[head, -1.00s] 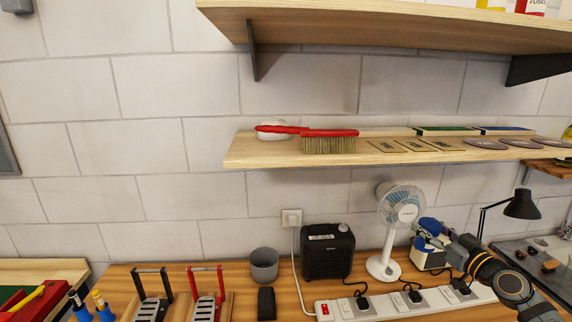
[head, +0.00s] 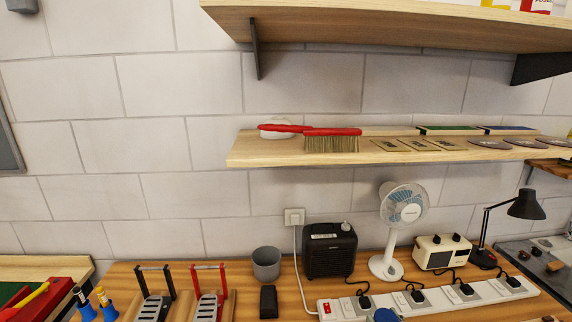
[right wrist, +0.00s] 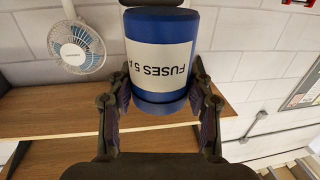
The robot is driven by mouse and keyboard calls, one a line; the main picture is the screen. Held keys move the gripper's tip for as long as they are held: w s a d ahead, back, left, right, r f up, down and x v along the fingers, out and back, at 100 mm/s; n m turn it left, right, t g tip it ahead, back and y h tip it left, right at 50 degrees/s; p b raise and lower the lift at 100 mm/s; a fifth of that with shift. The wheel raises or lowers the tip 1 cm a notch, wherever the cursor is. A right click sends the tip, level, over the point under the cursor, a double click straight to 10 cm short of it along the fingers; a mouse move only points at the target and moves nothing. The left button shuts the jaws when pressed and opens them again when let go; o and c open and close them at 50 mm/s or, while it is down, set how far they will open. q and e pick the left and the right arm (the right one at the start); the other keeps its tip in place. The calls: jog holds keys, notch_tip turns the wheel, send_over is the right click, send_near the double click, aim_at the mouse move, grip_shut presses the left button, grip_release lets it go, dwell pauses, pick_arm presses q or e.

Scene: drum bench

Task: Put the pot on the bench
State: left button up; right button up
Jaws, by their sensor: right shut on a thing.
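A blue pot (right wrist: 160,108) with a white label reading "FUSES 5" fills the upper middle of the right wrist view, its lettering upside down there. My right gripper (right wrist: 160,82) is shut on it, with one finger on each side. In the head view only a small blue part of the pot (head: 384,315) shows at the bottom edge, in front of the power strip. The wooden bench (head: 195,270) runs along the wall. I cannot tell the pot's height above it. My left gripper is not in view.
On the bench stand a grey cup (head: 266,264), a black heater (head: 329,252), a white fan (head: 402,212), a cream radio (head: 441,252) and a black lamp (head: 524,206). A long power strip (head: 425,298) lies in front. A shelf (head: 245,152) hangs above.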

jog(key=a+m+h, duration=0.3)
jog(key=a+h, duration=0.1)
jog(key=a, duration=0.2)
notch_tip(320, 180, down, 13)
jog(key=b, duration=1.3)
jog(key=shift+a, duration=0.2)
jog(key=shift+d, duration=0.1)
